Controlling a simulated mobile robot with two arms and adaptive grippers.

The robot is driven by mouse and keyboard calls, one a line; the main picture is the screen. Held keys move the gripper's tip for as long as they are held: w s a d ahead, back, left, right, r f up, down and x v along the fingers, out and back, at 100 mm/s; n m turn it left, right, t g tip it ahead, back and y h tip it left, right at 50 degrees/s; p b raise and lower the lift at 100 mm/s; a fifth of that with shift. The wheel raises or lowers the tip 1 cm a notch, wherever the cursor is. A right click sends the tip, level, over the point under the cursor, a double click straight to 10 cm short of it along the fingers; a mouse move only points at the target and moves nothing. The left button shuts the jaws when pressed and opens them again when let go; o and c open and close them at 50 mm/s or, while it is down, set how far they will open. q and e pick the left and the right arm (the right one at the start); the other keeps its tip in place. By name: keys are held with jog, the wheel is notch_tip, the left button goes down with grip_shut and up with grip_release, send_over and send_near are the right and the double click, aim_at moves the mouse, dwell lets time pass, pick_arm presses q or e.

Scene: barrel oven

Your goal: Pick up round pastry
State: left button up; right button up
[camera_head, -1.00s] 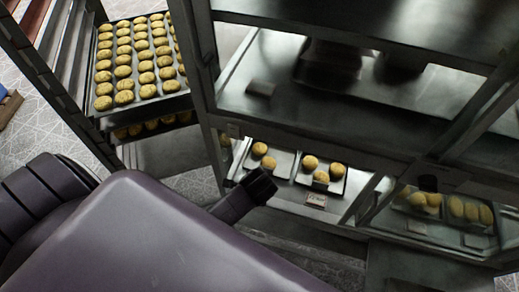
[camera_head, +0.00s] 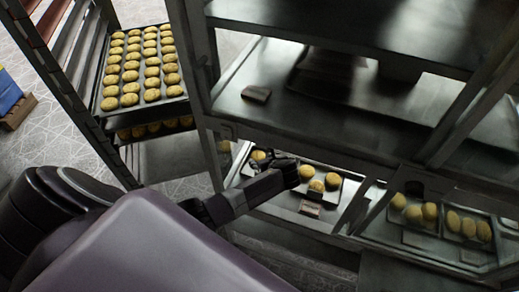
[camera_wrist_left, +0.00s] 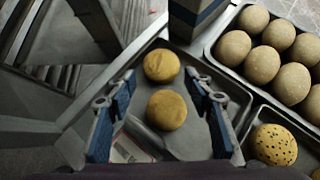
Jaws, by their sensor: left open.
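Two round golden pastries lie in a small dark tray (camera_wrist_left: 200,140) in the left wrist view: a nearer one (camera_wrist_left: 167,110) and a farther one (camera_wrist_left: 161,65). My left gripper (camera_wrist_left: 161,88) is open and empty, its two blue-padded fingers apart on either side of the pastries in that view. The head view shows the left gripper (camera_head: 284,166) over the small trays on the lower shelf, partly hiding a pastry (camera_head: 258,155). Other round pastries (camera_head: 306,171) lie just right of it. Contact cannot be told. My right gripper is not in view.
Right of the tray, another tray (camera_wrist_left: 214,62) holds several brown round buns, and a speckled bun (camera_wrist_left: 273,145) lies nearer. A metal upper shelf (camera_head: 330,120) hangs above the lower shelf. A rack tray of many pastries (camera_head: 145,65) stands at left.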

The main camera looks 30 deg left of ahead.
aim_at(259, 158)
pick_arm(q)
jog(key=shift+x, duration=0.9)
jog(key=shift+w+a+f+b, duration=0.15)
jog(key=shift+w+f+b, duration=0.05)
jog(key=shift+f+b, duration=0.15)
jog(key=shift+b+x, duration=0.3)
jog(key=shift+x, duration=0.8)
jog(key=shift+w+f, duration=0.1)
jog(key=c, duration=0.7)
jog(key=shift+c, duration=0.5)
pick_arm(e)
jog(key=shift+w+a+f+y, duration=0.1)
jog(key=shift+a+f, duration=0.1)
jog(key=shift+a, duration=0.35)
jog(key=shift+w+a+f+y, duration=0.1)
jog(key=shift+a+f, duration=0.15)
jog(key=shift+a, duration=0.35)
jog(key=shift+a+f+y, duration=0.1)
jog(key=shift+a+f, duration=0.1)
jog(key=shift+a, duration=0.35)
